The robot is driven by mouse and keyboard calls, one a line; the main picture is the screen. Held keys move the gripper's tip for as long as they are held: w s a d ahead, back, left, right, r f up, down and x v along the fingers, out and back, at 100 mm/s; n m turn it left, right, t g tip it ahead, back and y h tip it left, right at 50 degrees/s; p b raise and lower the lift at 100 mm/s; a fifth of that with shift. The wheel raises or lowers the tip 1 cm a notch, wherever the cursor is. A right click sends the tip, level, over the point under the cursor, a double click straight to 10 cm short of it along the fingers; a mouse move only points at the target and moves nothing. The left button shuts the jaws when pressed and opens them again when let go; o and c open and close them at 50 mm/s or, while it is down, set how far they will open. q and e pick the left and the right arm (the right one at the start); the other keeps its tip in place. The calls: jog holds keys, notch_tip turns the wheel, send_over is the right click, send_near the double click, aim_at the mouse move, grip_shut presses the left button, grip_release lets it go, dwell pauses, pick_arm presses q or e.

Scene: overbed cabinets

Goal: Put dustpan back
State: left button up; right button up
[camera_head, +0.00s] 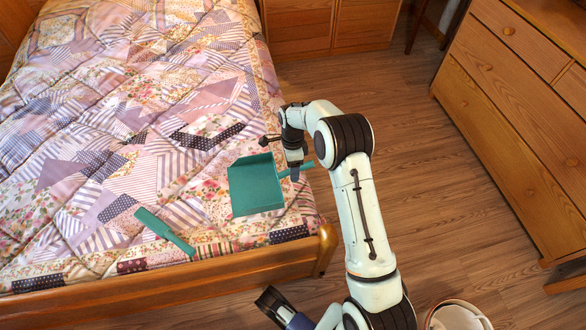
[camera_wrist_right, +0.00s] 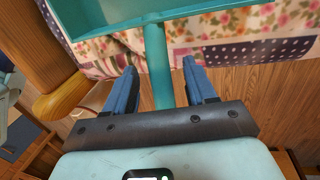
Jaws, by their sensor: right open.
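The teal dustpan (camera_head: 255,186) lies on the patchwork quilt near the bed's front right corner, its handle pointing right toward the bed's edge. My right gripper (camera_head: 294,174) is over that handle. In the right wrist view, the two blue fingers of the right gripper (camera_wrist_right: 160,68) are apart, with the dustpan's handle (camera_wrist_right: 156,58) between them and a gap on both sides. The pan is cut off at the top of that view. A dark part with a blue-grey piece at the bottom of the head view may be my left gripper; its jaws cannot be made out.
A teal hand brush (camera_head: 163,230) lies on the quilt left of the dustpan. The bed's wooden footboard (camera_head: 180,283) runs below. A wooden drawer chest (camera_head: 520,110) stands at right, with open floor (camera_head: 440,200) between. A round pale container (camera_head: 458,316) is at bottom right.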

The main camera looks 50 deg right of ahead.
pick_arm(q)
jog(key=shift+g+h, duration=0.3)
jog(key=shift+g, duration=0.2)
jog(key=s+d+r+p, duration=0.2)
jog(key=s, duration=0.1)
jog(key=shift+s+r, duration=0.15)
jog(key=shift+r, duration=0.15)
pick_arm(e)
notch_tip(320, 180, up, 11)
jog(key=w+d, duration=0.1)
jog(key=shift+w+d, duration=0.15)
jog(key=shift+d, duration=0.2)
pick_arm(q)
jog(key=shift+a, duration=0.15)
pick_arm(e)
jog(key=shift+a, duration=0.1)
